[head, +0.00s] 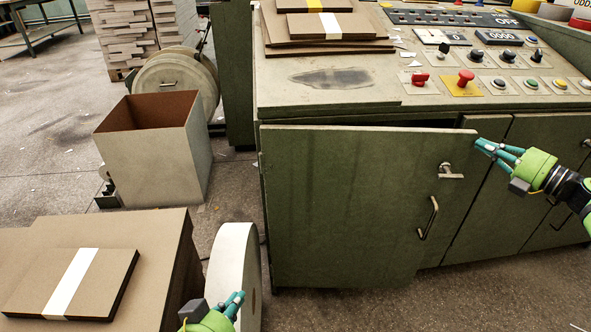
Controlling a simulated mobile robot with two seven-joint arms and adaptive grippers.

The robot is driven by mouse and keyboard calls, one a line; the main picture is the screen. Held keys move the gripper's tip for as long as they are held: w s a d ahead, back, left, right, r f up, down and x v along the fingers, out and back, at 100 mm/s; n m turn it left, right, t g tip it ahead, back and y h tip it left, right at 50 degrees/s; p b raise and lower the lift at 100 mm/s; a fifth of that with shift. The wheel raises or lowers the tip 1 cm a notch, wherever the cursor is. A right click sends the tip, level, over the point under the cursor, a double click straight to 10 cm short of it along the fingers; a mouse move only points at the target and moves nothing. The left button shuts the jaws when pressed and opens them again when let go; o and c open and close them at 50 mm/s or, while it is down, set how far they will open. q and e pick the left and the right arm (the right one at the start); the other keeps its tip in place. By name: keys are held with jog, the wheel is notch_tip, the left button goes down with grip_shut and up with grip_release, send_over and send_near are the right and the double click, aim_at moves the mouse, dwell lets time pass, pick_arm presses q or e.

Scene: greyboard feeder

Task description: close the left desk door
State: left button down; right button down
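The left desk door (345,205) is a green panel in the middle of the head view. It stands slightly ajar: its right edge sits out from the desk, and a dark gap shows along its top. It carries a bar handle (428,218) and a latch (450,172) near its right side. My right gripper (479,144) is at the door's upper right corner, its fingertips close together, with nothing visible between them. I cannot tell whether they touch the door. My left gripper (237,299) is low at the bottom edge, partly cut off, away from the door.
The desk top (330,95) carries cardboard sheets (325,25) and a button panel with a red knob (466,77). A white disc (233,275) and a cardboard stack (140,240) stand at lower left, before the door. An open bin (150,165) stands left. Floor is clear below the door.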

pick_arm(q)
jog(key=shift+w+d+r+t, duration=0.3)
jog(key=shift+w+r, duration=0.1)
jog(key=shift+w, duration=0.2)
pick_arm(e)
jog(key=shift+w, duration=0.7)
jog(key=shift+s, duration=0.1)
